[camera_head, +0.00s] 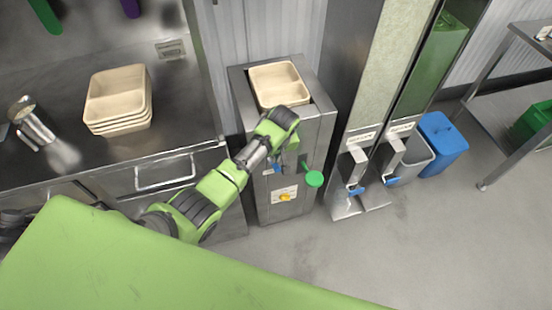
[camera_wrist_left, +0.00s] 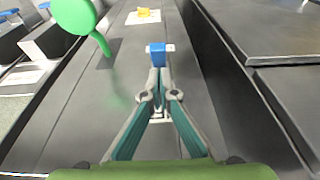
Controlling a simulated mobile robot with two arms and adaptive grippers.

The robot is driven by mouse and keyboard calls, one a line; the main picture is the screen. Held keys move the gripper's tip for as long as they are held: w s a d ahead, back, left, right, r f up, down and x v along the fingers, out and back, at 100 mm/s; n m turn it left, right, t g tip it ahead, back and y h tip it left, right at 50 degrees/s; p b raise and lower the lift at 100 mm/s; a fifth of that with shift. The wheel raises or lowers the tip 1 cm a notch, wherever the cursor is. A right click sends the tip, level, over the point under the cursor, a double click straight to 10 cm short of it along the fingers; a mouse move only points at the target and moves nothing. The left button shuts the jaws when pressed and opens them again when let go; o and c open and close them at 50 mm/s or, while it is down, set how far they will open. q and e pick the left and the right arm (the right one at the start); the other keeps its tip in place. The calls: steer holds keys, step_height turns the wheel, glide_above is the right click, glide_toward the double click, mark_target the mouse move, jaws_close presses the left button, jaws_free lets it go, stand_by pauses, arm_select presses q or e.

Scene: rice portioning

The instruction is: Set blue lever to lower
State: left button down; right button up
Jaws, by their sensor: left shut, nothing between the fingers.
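The blue lever (camera_wrist_left: 157,54) is a small blue block with pale ends on the front face of a steel dispenser (camera_head: 289,213). In the head view the lever (camera_head: 268,172) is small and partly crowded by my gripper. My left gripper (camera_head: 281,160) hangs down along the dispenser front, close to the lever. In the left wrist view its fingers (camera_wrist_left: 160,86) are shut and empty. The tips lie just short of the blue lever in the picture; I cannot tell whether they touch it.
A round green lever (camera_head: 314,179) sticks out beside the blue one, and a yellow knob (camera_head: 285,198) sits lower on the front. A beige tray (camera_head: 279,84) rests on top. Two tall dispensers with blue-tipped handles (camera_head: 391,181) stand to the right. A steel counter (camera_head: 185,108) stands left.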

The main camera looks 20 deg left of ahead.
arm_select(q)
steer(key=shift+s+d+f, duration=0.2)
steer(key=shift+s+f, duration=0.05)
steer(key=shift+f, duration=0.25)
steer(key=shift+s, duration=0.1)
